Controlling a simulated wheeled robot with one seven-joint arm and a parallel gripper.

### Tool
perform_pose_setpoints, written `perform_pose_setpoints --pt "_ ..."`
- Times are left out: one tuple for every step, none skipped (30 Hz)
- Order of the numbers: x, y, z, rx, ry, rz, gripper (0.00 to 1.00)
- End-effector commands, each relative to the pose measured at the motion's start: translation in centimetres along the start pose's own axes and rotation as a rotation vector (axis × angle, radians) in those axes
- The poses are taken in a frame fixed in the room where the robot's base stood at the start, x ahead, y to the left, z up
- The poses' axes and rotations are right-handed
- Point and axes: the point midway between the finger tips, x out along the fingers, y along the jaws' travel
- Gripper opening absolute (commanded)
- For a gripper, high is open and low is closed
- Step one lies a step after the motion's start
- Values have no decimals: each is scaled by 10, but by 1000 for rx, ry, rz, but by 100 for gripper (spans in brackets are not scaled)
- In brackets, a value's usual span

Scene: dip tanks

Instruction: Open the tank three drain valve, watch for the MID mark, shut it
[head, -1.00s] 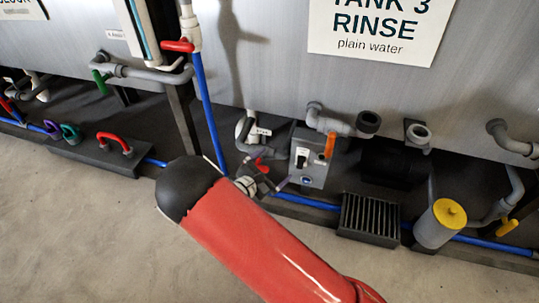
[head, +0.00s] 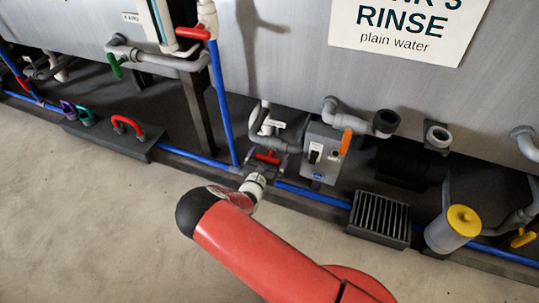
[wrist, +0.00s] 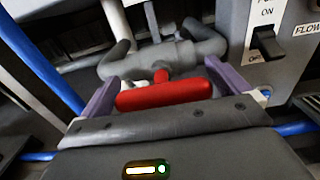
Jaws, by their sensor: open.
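A red valve handle (head: 267,157) sits on grey pipework low in front of the tank, left of a grey switch box. In the wrist view the handle (wrist: 165,95) is a red crossbar on a grey valve body (wrist: 165,58). My gripper (wrist: 160,84) is open, with one purple finger on each side of the bar. I cannot tell whether either finger touches it. In the head view my gripper (head: 266,166) is small and partly hidden by my wrist. The tank sign (head: 408,28) reads RINSE, plain water, its top cut off. No MID mark is visible.
The switch box (head: 322,152) carries a rocker switch (wrist: 267,43) and has an orange lever (head: 346,142) beside it. A floor grate (head: 380,216) and a yellow-capped cylinder (head: 452,229) stand to the right. A blue pipe (head: 218,105) rises at left. The floor in front is clear.

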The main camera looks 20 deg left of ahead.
Motion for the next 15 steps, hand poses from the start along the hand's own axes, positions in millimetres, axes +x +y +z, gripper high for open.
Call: perform_pose_setpoints --pt "3 0 0 0 0 0 100" --pt "4 0 0 -1 0 0 100" --pt "4 0 0 -1 0 0 100" --pt "4 0 0 -1 0 0 100" --pt "5 0 0 -1 0 0 100" --pt "4 0 0 -1 0 0 100" --pt "4 0 0 -1 0 0 100" --pt "4 0 0 -1 0 0 100" --pt "4 0 0 -1 0 0 100" --pt "4 0 0 -1 0 0 97" --pt "4 0 0 -1 0 0 93" --pt "4 0 0 0 0 0 88" --pt "4 0 0 0 0 0 84" --pt "4 0 0 0 0 0 80" --pt "4 0 0 0 0 0 75"
